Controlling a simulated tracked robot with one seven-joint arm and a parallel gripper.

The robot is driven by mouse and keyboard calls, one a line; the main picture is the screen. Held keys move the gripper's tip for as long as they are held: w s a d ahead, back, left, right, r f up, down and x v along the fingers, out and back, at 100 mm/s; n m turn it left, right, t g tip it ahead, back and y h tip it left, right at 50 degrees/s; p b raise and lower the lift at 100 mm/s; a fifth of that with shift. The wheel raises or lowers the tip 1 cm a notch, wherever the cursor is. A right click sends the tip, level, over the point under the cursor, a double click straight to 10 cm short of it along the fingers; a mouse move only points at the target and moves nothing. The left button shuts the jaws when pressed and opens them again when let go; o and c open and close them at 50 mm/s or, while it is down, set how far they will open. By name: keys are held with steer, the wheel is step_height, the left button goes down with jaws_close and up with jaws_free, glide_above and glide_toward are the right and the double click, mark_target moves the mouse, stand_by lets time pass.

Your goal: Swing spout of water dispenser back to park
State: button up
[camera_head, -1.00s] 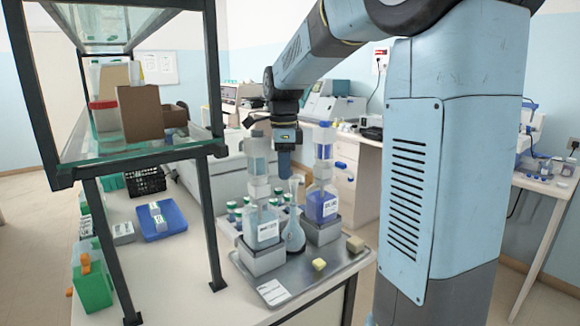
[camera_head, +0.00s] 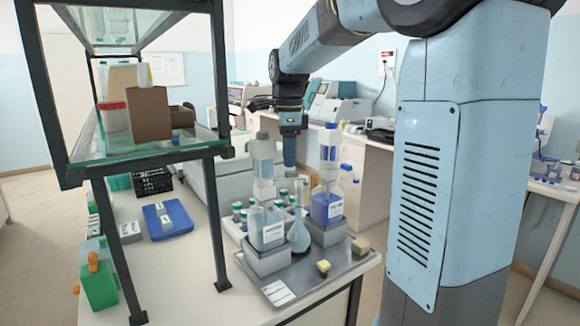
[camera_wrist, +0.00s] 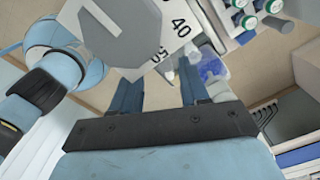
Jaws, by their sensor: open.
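Two bottle-top dispensers stand on grey blocks on a metal tray. The left dispenser (camera_head: 268,224) holds pale blue liquid, the right dispenser (camera_head: 328,205) violet liquid; their labels are too small to read, and I cannot make out either spout clearly. My gripper (camera_head: 289,163) points down near the dispenser tops, appearing between them, apart from both as far as I can tell. In the wrist view its fingers (camera_wrist: 158,92) are spread and empty. A dispenser top with a grey octagonal face and printed numbers (camera_wrist: 125,28) is close beyond the fingers.
Several green-capped bottles (camera_head: 240,212) are behind. A shelf frame (camera_head: 215,220) rises at left. The bench (camera_head: 180,280) front is mostly clear.

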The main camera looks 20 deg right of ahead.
mark_target(289, 172)
step_height(289, 172, up, 9)
steer(key=shift+r, duration=0.2)
steer(key=shift+w, duration=0.1)
